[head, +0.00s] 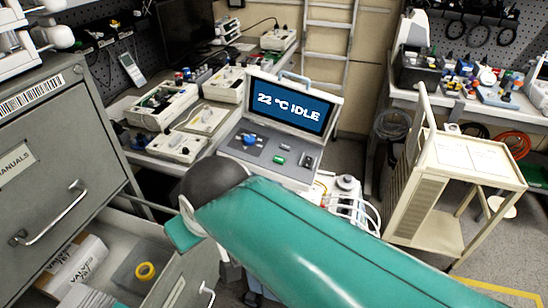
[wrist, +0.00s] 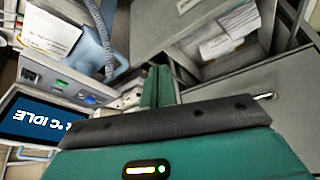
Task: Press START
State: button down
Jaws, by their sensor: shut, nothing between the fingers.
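No START label is legible. In the wrist view the screen (wrist: 38,122) appears upside down at the left, with the green button (wrist: 62,84) above it. My gripper (wrist: 157,85) is shut and empty, its teal fingers to the right of the panel in that view. In the head view my arm largely hides the gripper; it is apart from the button.
Several pump units crowd the bench left of the device. A cream trolley (head: 470,160) stands at the right, with open floor in front.

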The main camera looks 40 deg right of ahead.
jog(key=m+t+y, duration=0.2)
jog(key=m+t, duration=0.3)
jog(key=m, duration=2.1)
send_over(279, 159)
jog(key=s+d, duration=0.2)
jog(key=s, duration=0.2)
notch_tip(279, 159, down, 3)
jog(key=shift+w+a+r, duration=0.1)
jog(key=shift+w+a, duration=0.15)
jog(key=shift+w+a+f, duration=0.15)
jog(key=shift+w+f, duration=0.1)
jog(key=shift+f, duration=1.2)
jog(key=shift+w+a+f, duration=0.1)
jog(key=shift+w+f, duration=0.15)
jog(key=shift+f, duration=1.2)
jog(key=shift+w+a+f, duration=0.15)
jog(key=shift+w+f, duration=0.1)
jog(key=shift+f, duration=1.2)
jog(key=shift+f, duration=0.1)
